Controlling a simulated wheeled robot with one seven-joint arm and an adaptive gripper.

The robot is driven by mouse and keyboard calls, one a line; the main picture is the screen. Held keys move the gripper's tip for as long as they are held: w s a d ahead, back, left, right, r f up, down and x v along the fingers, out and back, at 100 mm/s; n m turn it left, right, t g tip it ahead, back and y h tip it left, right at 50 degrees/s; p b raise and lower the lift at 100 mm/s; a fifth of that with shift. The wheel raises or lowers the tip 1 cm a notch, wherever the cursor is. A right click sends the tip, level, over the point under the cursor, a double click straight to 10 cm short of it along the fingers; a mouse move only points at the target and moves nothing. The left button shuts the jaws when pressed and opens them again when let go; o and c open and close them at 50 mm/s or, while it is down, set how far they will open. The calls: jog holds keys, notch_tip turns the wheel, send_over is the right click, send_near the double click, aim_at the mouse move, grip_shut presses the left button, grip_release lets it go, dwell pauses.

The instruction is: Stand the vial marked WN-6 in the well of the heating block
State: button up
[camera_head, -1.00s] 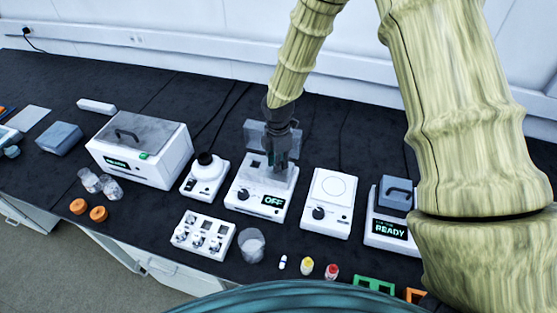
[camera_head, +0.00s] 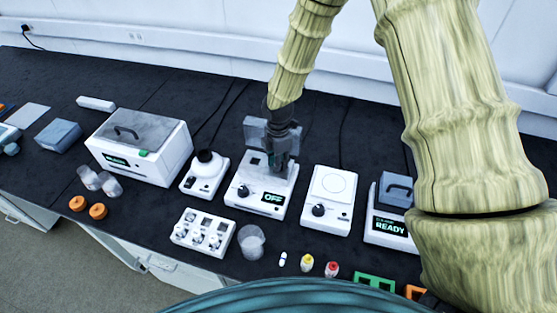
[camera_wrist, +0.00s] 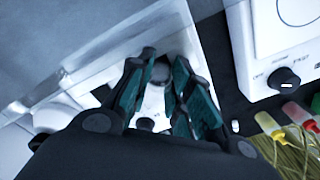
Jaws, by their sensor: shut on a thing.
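The white unit with a dark knob, an OFF display and a raised clear lid, seemingly the heating block (camera_head: 243,204), stands mid-bench in the head view. A dark square opening (camera_head: 255,161) shows in its top, left of my gripper (camera_head: 284,165). My gripper is low over the right part of this unit, pointing down. In the wrist view my gripper (camera_wrist: 167,80) is shut on a small round grey-topped thing, seemingly the vial (camera_wrist: 160,73). Its mark cannot be read, and the fingers hide most of it. I cannot tell whether it is in a well.
The raised lid (camera_head: 257,128) stands close behind my gripper. A knobbed white plate unit (camera_head: 332,190) is to the right and a small round-topped unit (camera_head: 205,172) to the left. A rack (camera_head: 188,216) with several vials and a beaker (camera_head: 251,243) stand in front.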

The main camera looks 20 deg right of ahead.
jog(key=o, duration=1.4)
jog(key=shift+c, duration=0.2)
jog(key=shift+r+p, duration=2.75)
jog(key=shift+r, duration=0.75)
